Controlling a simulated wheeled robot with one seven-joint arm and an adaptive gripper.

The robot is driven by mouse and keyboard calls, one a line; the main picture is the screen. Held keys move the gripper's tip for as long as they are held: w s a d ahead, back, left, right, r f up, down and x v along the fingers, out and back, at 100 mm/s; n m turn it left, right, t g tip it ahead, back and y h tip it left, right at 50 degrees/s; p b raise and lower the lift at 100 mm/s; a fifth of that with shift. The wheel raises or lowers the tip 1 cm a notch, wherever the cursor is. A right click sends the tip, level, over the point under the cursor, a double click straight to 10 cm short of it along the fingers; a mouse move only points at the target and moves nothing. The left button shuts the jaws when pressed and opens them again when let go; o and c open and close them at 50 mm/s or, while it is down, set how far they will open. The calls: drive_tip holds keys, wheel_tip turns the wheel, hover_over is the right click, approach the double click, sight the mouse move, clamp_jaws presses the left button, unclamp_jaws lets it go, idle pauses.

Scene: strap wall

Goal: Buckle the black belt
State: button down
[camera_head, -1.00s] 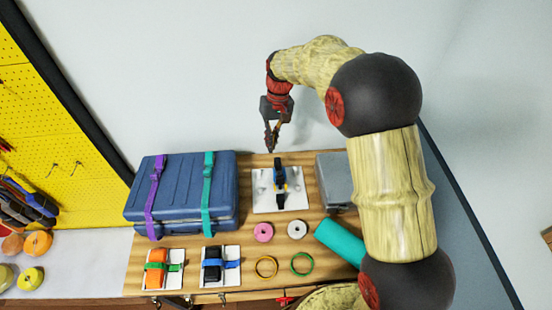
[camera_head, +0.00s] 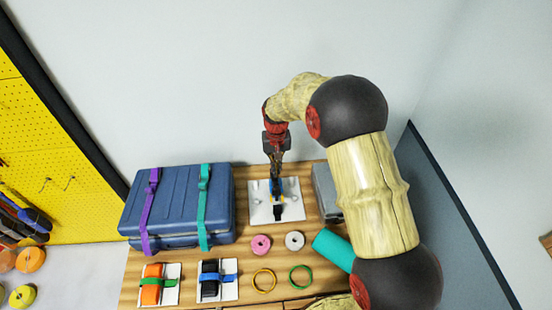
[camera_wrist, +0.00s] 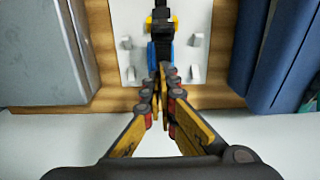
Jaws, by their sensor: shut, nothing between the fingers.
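The black belt (camera_head: 278,212) lies on a white plate (camera_head: 294,211) in the middle of the wooden table. In the wrist view the belt (camera_wrist: 160,25) runs away from me, with a yellow piece across it and a blue piece (camera_wrist: 152,55) beside my fingers. My gripper (camera_head: 277,176) is shut and points down at the near-wall end of the belt. In the wrist view its fingertips (camera_wrist: 162,68) meet at the end of the belt and hide part of it. I cannot tell whether they touch it.
A blue case (camera_head: 178,205) with purple and teal straps stands left of the plate. A grey box (camera_head: 325,192) stands close on the right. Pink and white rolls, yellow and green rings, a teal cylinder (camera_head: 333,250) and two small strapped boards lie in front. White pegs (camera_wrist: 195,73) rise from the plate.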

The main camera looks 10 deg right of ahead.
sight(278, 188)
drive_tip(key=shift+s+f, duration=0.15)
drive_tip(key=shift+s, duration=1.5)
drive_tip(key=shift+f, duration=0.1)
drive_tip(key=shift+s+f+b, duration=0.2)
drive_tip(key=shift+b, duration=0.2)
drive_tip(key=s+f+t+b, duration=0.2)
drive_tip(key=s+b, duration=0.1)
drive_tip(key=shift+b, duration=0.3)
drive_tip(key=shift+s+f+t+b, duration=0.4)
drive_tip(key=shift+s+f+b, duration=0.5)
drive_tip(key=shift+s+f, duration=0.25)
drive_tip(key=shift+r, duration=0.1)
drive_tip(key=v, duration=1.1)
drive_tip(key=shift+r, duration=0.4)
